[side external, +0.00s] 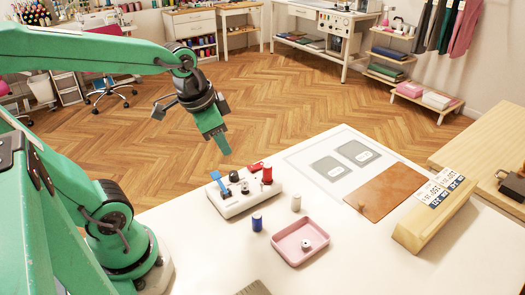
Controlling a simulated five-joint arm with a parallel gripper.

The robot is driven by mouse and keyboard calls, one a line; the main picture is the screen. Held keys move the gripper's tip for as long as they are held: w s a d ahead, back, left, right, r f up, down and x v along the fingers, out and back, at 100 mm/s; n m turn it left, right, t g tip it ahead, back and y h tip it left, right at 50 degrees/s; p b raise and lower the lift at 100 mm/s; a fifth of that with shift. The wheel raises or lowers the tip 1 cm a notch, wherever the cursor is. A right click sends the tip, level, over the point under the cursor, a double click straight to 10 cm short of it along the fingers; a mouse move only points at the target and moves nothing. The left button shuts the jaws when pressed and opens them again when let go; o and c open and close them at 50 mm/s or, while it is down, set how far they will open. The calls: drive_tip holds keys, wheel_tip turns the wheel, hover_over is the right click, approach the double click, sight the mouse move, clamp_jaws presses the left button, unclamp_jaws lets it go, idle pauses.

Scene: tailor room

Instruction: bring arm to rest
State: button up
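My gripper (221,146) hangs in the air at the end of my green arm, pointing down, beyond the far left edge of the white table (165,210) in the picture. It is clear of the things on the table, and I see nothing held in it. The fingers are small and seen at an angle, so I cannot tell whether they are open or shut.
A white spool holder (238,204) stands nearest my gripper. Farther right lie a brown leather sheet (390,190) and a wooden block (430,217).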

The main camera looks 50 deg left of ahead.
drive_tip(key=s+d+n, duration=0.1)
drive_tip(key=s+r+n+t, duration=0.1)
drive_tip(key=s+d+r+n, duration=0.1)
drive_tip(key=s, duration=0.1)
drive_tip(key=shift+d+t, duration=0.3)
idle(0.9)
